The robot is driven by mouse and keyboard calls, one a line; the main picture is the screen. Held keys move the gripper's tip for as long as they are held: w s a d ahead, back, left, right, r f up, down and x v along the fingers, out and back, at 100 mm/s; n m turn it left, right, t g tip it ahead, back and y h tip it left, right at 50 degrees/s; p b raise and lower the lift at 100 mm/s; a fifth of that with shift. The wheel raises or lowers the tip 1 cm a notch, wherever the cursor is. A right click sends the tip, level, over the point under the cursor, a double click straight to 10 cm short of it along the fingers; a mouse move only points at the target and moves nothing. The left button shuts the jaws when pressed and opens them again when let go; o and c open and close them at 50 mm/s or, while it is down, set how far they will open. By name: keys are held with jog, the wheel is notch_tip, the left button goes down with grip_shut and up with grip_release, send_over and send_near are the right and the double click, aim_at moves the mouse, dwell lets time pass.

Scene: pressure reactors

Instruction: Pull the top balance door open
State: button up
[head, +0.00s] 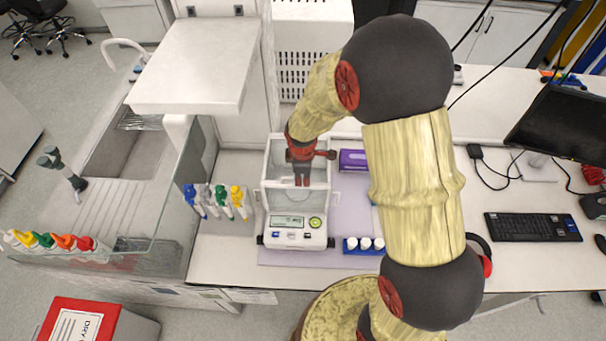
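The balance (297,236) stands on the bench in the head view, left of the middle, with its display and buttons facing the front. A clear glass draft shield with a pale frame (266,190) rises above its base. My gripper (303,182) points down at the upper part of the shield, over or inside its top opening; I cannot tell which. The gripper and wrist hide much of the shield's back and top. The top door's edge and handle are not clear, so I cannot tell how far it is open. The fingers are too small to read.
A sink (108,190) lies left. A keyboard (532,227) and monitor (560,124) are right.

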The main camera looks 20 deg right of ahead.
jog(key=c, duration=0.4)
grip_shut()
jog(key=shift+s+f, duration=0.1)
jog(key=shift+s, duration=0.1)
dwell(0.5)
